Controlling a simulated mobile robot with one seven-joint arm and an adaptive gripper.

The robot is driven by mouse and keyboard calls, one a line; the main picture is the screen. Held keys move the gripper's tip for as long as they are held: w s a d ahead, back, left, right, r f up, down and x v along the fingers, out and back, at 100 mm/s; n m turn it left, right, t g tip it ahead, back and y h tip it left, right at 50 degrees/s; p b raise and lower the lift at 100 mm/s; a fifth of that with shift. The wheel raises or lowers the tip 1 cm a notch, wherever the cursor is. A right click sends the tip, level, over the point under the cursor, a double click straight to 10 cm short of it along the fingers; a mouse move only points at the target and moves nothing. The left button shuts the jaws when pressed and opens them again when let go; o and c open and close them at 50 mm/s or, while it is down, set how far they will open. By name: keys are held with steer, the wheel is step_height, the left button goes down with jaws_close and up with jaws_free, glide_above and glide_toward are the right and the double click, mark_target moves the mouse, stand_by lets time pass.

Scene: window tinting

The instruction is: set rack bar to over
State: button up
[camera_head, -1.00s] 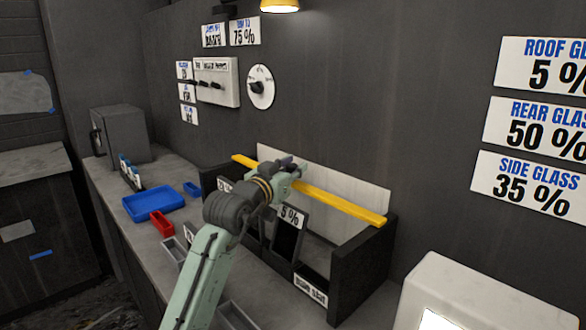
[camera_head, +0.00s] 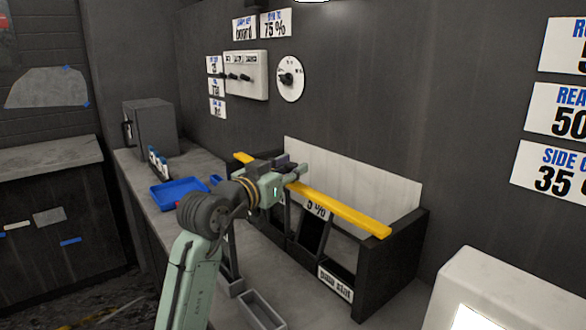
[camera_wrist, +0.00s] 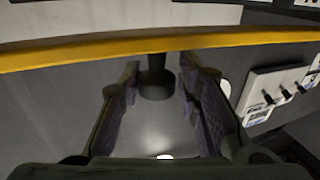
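The yellow rack bar (camera_head: 345,212) lies along the top of the dark rack (camera_head: 395,255), in front of a pale back board. My gripper (camera_head: 290,170) is at the bar's left half, and its fingers hide part of it there. In the wrist view the bar (camera_wrist: 60,52) crosses the whole width just beyond the fingertips. My gripper (camera_wrist: 160,78) is open there, with a clear gap between its two fingers. A dark cylinder (camera_wrist: 156,82) shows in that gap. I cannot tell whether it is on the bar or behind it, or whether the fingers touch anything.
Film pieces and a 5 % label (camera_head: 316,209) stand in the rack under the bar. A blue tray (camera_head: 180,192) and a grey box (camera_head: 152,126) are on the bench to the left. A wall panel with knobs (camera_head: 246,75) and a round dial (camera_head: 290,79) are above.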

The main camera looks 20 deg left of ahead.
steer(key=shift+o, duration=1.3)
steer(key=shift+d, duration=0.1)
steer(key=v, duration=1.2)
